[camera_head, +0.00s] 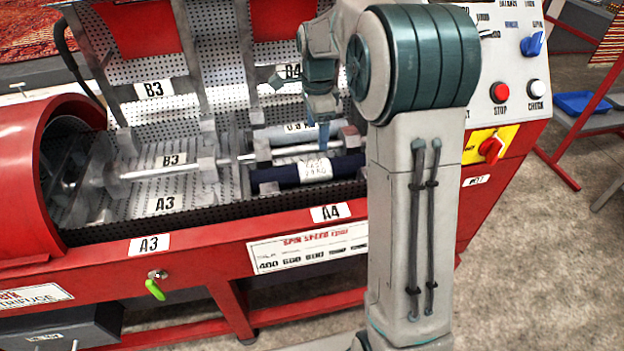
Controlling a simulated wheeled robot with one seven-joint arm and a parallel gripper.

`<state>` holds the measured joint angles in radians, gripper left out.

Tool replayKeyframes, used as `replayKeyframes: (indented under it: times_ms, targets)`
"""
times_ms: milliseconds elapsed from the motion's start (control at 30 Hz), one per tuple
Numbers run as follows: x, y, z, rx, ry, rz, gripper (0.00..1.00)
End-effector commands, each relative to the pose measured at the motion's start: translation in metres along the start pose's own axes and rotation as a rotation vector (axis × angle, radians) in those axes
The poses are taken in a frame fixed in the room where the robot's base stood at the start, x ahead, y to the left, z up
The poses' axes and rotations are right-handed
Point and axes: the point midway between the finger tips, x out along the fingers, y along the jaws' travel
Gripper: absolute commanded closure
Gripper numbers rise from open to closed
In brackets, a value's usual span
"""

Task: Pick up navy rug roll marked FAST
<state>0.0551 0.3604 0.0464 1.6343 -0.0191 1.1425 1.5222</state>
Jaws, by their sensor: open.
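A navy rug roll (276,177) with a white paper label around its middle lies in the A4 compartment of the red centrifuge (190,262). The label has a weight on it, but its word is too small to read surely. My gripper (324,136) is open and points down from above, over the back part of the same compartment. It looks apart from the navy roll, above and behind it. Part of the fingers is hard to make out. My arm hides the right side of the compartment.
A grey roll (270,136) with a white label lies behind the navy one. A metal shaft (237,160) with clamp blocks runs between them. Perforated raised lids (150,75) stand behind. The A3 compartment is empty. A control panel (515,75) with knobs stands at right.

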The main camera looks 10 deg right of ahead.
Motion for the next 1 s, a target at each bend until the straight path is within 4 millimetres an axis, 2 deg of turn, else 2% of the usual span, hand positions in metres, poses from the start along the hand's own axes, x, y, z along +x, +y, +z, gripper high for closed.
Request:
replayKeyframes:
  times_ms: [167, 500, 767, 1000]
  targets:
    - [0.022, -0.007, -0.001, 0.048, -0.001, 0.008, 0.22]
    - [0.084, -0.006, 0.001, 0.045, -0.002, 0.009, 0.22]
    - [0.099, -0.006, 0.001, 0.045, -0.001, 0.006, 0.22]
    - [0.133, -0.004, 0.006, 0.045, -0.002, 0.009, 0.22]
